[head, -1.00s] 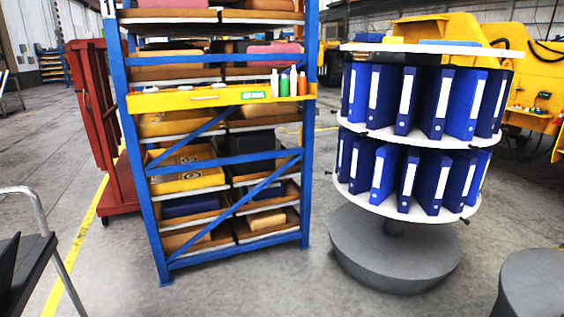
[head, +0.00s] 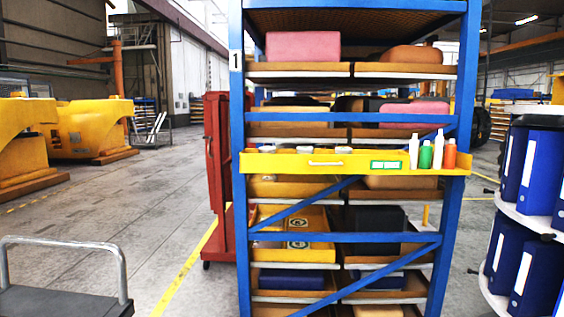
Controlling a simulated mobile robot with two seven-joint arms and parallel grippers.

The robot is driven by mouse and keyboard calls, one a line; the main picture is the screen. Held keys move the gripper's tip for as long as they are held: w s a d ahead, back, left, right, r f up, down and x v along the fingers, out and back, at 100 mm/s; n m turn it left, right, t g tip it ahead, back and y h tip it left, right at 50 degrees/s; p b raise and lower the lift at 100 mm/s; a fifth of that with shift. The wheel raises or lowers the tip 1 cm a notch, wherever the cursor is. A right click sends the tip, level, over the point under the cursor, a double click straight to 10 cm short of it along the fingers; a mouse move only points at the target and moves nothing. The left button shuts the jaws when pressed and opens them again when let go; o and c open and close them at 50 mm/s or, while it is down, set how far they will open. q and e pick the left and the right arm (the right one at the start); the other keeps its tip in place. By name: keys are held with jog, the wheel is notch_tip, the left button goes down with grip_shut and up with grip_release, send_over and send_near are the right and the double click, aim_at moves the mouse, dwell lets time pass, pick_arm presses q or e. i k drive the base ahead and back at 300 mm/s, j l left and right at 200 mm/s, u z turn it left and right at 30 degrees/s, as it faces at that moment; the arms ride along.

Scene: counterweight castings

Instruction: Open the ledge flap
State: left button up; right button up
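A yellow ledge (head: 290,166) runs across the front of a blue shelf rack (head: 240,200). Its front panel, which looks like the flap, bears a pale bar handle (head: 325,163) and a green-and-white label (head: 384,166). The panel stands upright; I cannot tell how it is hinged. Several small bottles stand at the ledge's right end, among them a green bottle (head: 425,155) and an orange bottle (head: 449,154). Tops of small jars or tins (head: 304,149) show behind the panel. Neither of my grippers is in view.
A revolving stand (head: 508,205) with blue binders is close on the right. A red cabinet or cart (head: 216,160) is behind the rack's left side. A flat trolley with a metal handle (head: 62,241) is at the lower left. Open floor (head: 150,215) lies between.

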aim_at(250, 163)
jog(key=i+l+u, duration=0.2)
jog(key=i+u, duration=0.15)
jog(key=i+l+u, duration=0.35)
jog(key=i, duration=0.1)
